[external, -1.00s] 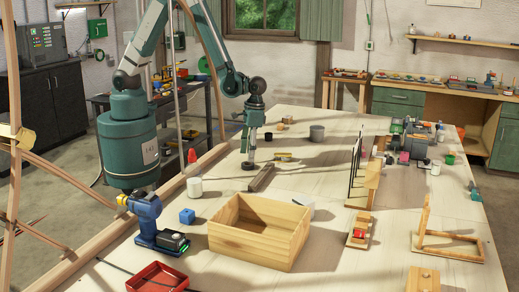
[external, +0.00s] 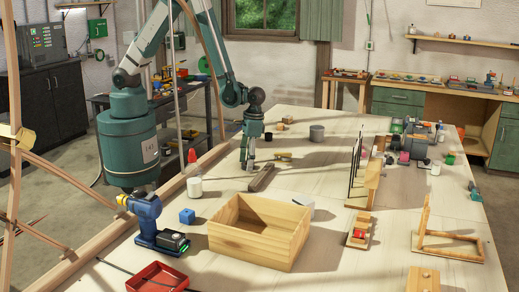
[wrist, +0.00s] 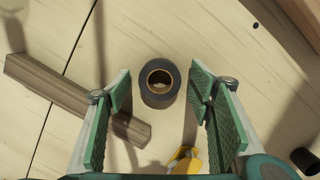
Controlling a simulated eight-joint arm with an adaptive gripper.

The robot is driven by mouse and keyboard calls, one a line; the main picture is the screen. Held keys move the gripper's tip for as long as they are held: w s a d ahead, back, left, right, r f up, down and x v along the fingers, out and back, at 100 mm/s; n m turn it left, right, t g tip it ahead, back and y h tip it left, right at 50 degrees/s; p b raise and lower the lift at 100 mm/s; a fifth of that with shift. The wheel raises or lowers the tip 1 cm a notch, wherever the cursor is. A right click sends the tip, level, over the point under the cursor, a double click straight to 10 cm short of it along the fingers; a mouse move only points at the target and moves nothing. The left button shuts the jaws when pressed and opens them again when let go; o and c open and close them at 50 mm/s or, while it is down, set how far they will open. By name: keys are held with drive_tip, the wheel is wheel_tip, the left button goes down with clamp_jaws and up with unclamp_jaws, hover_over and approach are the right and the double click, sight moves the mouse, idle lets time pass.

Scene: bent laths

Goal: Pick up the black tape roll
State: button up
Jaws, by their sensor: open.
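The black tape roll (wrist: 150,97) lies flat on the table in the wrist view, its round hole facing up. My gripper (wrist: 158,88) is open, with one green-padded finger to the left of the roll and one to its right. Neither finger appears to touch it. In the external view my gripper (external: 247,166) points straight down near the far left part of the table. There the roll is hidden or too small to make out at the fingertips.
A dark wooden bar (wrist: 75,98) lies close to the left finger; it also shows in the external view (external: 262,178). A yellow object (wrist: 186,160) lies near the roll. A wooden box (external: 260,231) and a white bottle (external: 194,186) stand nearer the camera.

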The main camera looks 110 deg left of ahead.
drive_tip(key=c, duration=1)
drive_tip(key=shift+r, duration=0.15)
drive_tip(key=shift+r+b, duration=0.55)
drive_tip(key=shift+r, duration=4.3)
